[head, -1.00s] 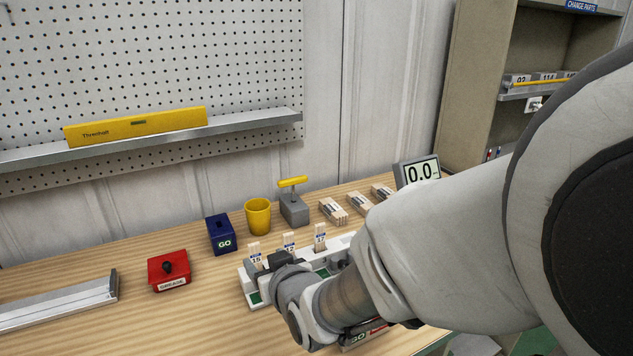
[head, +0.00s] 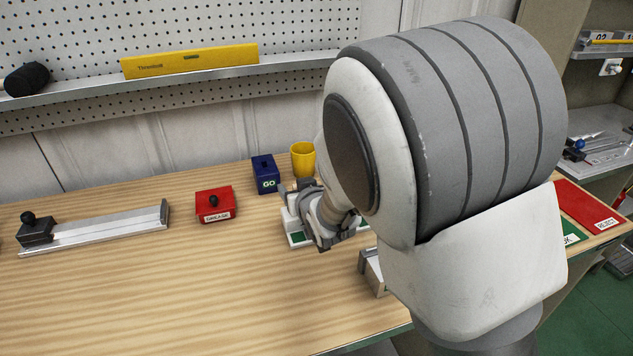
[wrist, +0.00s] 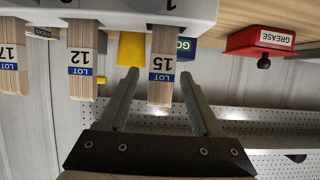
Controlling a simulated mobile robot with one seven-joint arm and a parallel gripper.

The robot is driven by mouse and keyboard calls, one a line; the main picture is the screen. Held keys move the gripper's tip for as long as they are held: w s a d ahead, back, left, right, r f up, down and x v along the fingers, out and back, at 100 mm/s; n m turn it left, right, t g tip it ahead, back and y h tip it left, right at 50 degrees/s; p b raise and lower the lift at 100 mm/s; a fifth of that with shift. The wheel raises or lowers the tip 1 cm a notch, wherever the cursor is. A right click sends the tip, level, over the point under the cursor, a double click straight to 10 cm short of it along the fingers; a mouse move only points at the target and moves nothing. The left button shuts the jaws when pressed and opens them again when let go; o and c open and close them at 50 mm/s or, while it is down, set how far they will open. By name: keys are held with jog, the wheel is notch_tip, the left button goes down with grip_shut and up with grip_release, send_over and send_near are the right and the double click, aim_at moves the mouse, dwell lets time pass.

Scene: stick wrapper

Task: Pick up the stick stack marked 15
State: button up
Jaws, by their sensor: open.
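The stick stack marked 15 (wrist: 162,62) shows in the wrist view, which is upside down. It is a pale wooden bundle with a blue and white label, held at one end in a white rack (wrist: 130,8). My gripper (wrist: 159,76) is open, with one finger on each side of this stack in the picture and a gap showing on both sides. Stacks marked 12 (wrist: 82,60) and 17 (wrist: 10,62) stand in the same rack to the left. In the head view my arm hides the stacks and most of the rack (head: 296,238).
A red GREASE box (head: 214,204), a blue GO box (head: 264,174) and a yellow cup (head: 303,160) stand near the rack. A metal rail fixture (head: 100,228) lies at the left. The front left of the table (head: 200,290) is clear.

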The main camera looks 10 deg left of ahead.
jog(key=shift+x, duration=0.8)
grip_shut()
jog(key=shift+r, duration=0.1)
